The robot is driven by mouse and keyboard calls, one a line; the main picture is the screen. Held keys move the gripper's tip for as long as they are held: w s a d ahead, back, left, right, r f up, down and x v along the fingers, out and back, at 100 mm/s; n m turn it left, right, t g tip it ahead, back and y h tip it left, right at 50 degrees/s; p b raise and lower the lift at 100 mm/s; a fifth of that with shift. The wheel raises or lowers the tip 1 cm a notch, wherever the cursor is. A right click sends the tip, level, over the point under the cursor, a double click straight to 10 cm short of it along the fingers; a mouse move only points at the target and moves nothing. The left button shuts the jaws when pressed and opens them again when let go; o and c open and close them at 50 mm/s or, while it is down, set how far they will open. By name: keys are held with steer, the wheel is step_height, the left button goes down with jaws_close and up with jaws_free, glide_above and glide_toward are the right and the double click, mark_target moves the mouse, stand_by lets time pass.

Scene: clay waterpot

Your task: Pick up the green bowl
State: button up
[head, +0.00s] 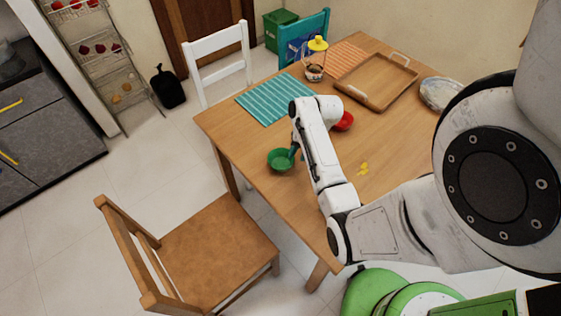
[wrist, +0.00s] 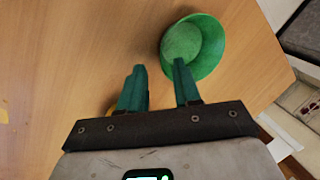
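The green bowl (head: 280,160) stands upright near the table's left edge in the head view. It also shows in the wrist view (wrist: 205,45), empty, at the top right of centre. My gripper (wrist: 159,65) is open with its two green fingers apart and nothing between them. The right fingertip overlaps the bowl's near-left rim in the wrist view; I cannot tell whether it touches. The left finger is over bare table, left of the bowl. In the head view my arm partly hides the gripper, which is just right of the bowl.
The wooden table (head: 235,131) holds a red bowl (head: 345,121), yellow pieces (head: 363,168), a teal striped mat (head: 275,99), a wooden tray (head: 376,80), a plate (head: 440,92) and a pot with a yellow top (head: 315,68). A brown chair (head: 215,245) stands at the table's near-left side.

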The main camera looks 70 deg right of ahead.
mark_target(281, 161)
steer(key=shift+x, duration=1.75)
steer(key=shift+w, duration=0.15)
steer(key=shift+c, duration=0.4)
jaws_close()
